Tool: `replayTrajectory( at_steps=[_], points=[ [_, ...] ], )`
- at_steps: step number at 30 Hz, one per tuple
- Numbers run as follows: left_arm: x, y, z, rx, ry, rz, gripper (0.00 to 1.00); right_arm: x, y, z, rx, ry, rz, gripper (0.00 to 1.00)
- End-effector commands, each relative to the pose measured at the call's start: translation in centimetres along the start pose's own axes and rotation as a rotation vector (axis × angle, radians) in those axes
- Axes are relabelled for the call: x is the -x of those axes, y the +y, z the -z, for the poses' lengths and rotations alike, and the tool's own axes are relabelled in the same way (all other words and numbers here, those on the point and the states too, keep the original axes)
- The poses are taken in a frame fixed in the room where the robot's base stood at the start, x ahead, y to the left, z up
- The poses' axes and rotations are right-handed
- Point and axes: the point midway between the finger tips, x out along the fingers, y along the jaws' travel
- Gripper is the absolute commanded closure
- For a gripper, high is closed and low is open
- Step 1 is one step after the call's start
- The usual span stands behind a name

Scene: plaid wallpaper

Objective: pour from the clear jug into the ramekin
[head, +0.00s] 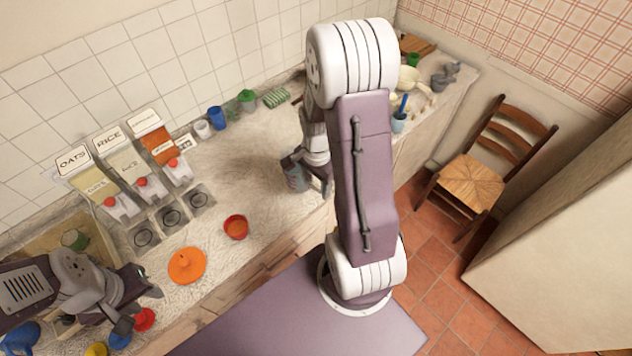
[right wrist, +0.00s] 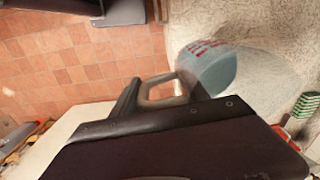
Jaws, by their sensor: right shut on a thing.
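The clear jug (head: 295,174) looks grey-blue and stands at or just above the counter near its front edge. In the right wrist view the jug (right wrist: 208,70) shows red markings, and its handle (right wrist: 163,90) lies at the gripper. My right gripper (head: 318,178) is shut on the jug, partly hidden by my arm. The ramekin (head: 236,228) is a small red-orange bowl on the counter, left of the jug and apart from it. My left gripper (head: 142,304) is open and empty at the lower left, above the counter's front edge. The jug's contents are not visible.
An orange disc (head: 187,266) lies left of the ramekin. Dispensers (head: 120,165) stand along the wall. A blue cup (head: 216,118) and green jug (head: 247,100) are at the back. Coloured lids lie by my left gripper. Counter between ramekin and jug is clear.

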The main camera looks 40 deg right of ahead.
Motion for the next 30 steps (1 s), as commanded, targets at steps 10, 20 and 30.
replayTrajectory(
  at_steps=[10,20,30],
  points=[
    [-0.5,0.0,-0.1,0.0,0.0,0.0,0.64,-0.5,-0.1,-0.1,0.018,0.0,0.001,1.0],
    [-5.7,-0.1,-0.6,0.0,0.0,0.0,0.64,-5.0,-2.9,-2.9,0.471,0.001,0.001,1.0],
    [-12.1,-0.2,-1.3,0.0,0.0,0.0,0.64,-10.3,-6.4,-8.2,1.195,0.003,0.001,1.0]
  ],
)
